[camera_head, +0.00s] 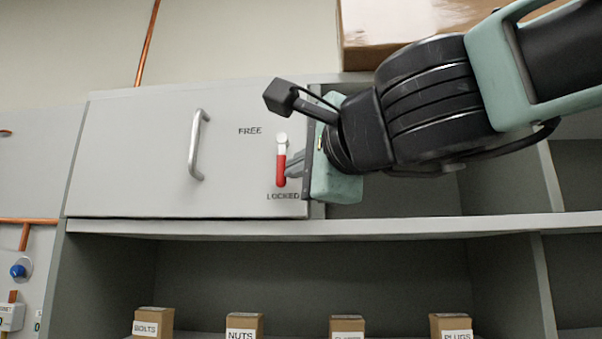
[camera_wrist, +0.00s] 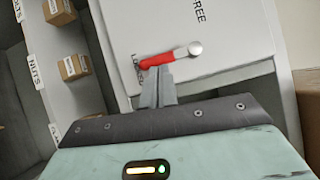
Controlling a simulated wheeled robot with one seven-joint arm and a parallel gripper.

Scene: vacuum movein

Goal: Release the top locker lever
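The top locker door (camera_head: 150,160) is a closed grey panel with a metal bar handle (camera_head: 196,145). Its lever has a red grip (camera_head: 281,170) and a pale pivot end (camera_head: 282,139). The lever hangs downward, its red end just above the word LOCKED; FREE is printed higher up to the left. My gripper (camera_head: 286,168) reaches in from the right, with its fingertips at the red grip. In the wrist view the red grip (camera_wrist: 157,60) lies right at the fingertips (camera_wrist: 158,74). The fingers look close together, but I cannot tell whether they clasp the grip.
Below the locker is an open shelf with several small labelled boxes, including bolts (camera_head: 153,322), nuts (camera_head: 244,326) and plugs (camera_head: 450,326). A cardboard box (camera_head: 400,22) sits on top at the right. A blue knob (camera_head: 18,271) is on the left wall. Space before the door's left half is clear.

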